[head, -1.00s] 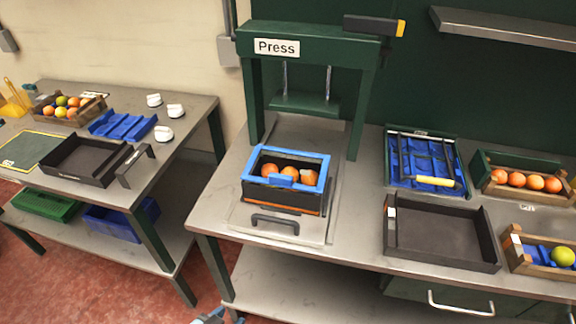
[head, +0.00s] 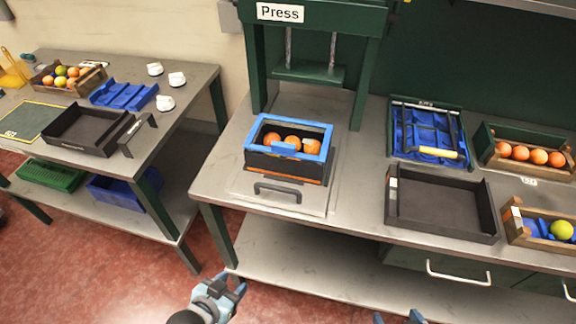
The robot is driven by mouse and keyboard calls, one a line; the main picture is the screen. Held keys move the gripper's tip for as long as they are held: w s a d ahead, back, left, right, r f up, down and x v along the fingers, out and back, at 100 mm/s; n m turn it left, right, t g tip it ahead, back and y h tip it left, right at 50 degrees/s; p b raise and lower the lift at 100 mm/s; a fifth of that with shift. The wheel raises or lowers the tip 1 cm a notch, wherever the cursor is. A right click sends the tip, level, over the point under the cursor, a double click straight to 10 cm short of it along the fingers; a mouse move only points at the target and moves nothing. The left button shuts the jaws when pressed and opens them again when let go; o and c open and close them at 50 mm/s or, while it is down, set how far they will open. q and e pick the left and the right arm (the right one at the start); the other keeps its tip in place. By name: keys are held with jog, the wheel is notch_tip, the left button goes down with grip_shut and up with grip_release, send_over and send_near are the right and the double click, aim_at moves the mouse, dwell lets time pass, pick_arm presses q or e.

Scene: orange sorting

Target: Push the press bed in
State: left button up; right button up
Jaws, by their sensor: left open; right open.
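The press (head: 318,72) is a green frame with a raised plate on two rods, at the back of the middle table. The press bed (head: 310,203) is a flat metal plate pulled out in front of the frame, with a dark handle (head: 277,192) at its front. A black box with a blue rim (head: 325,152) and several oranges (head: 292,142) stands on the bed. My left gripper (head: 234,287) is open and empty, low in front of the table. My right gripper (head: 398,318) is only partly in view at the bottom edge, open, apart from everything.
A black tray (head: 393,222) stands on the table right of the bed, with a blue-lined rack (head: 391,150) behind it. Wooden crates of fruit are at the far right. A second table (head: 190,92) stands at left. Floor between the tables is clear.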

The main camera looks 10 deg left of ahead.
dwell(0.4)
pick_arm(q)
jog(key=shift+r, duration=0.1)
jog(key=shift+c, duration=0.6)
jog(key=w+d+r+m+t+h+b, duration=0.1)
jog(key=w+d+r+m+t+h, duration=0.25)
jog(key=w+r+m, duration=0.35)
jog(key=w+d+r+m+t+h+b, duration=0.1)
jog(key=w+d+r+m+t+h, duration=0.15)
jog(key=w+d+r+m, duration=0.35)
notch_tip(320, 180, up, 9)
jog(key=w+d+m+g+h, duration=0.2)
jog(key=d+m+g+h, duration=0.15)
jog(key=m+h, duration=0.45)
jog(key=m+g+y+b, duration=0.5)
jog(key=m+g+y, duration=0.75)
jog(key=m, duration=1.85)
send_over(269, 186)
jog(key=s+a, duration=0.3)
jog(key=a, duration=0.3)
jog(key=t, duration=0.1)
jog(key=x, duration=0.4)
jog(key=p+x, duration=0.1)
jog(key=x, duration=0.4)
jog(key=p+x, duration=0.1)
jog(key=x, duration=0.3)
jog(key=shift+w+d+f, duration=0.1)
jog(key=shift+w+d, duration=0.1)
jog(key=shift+w, duration=0.15)
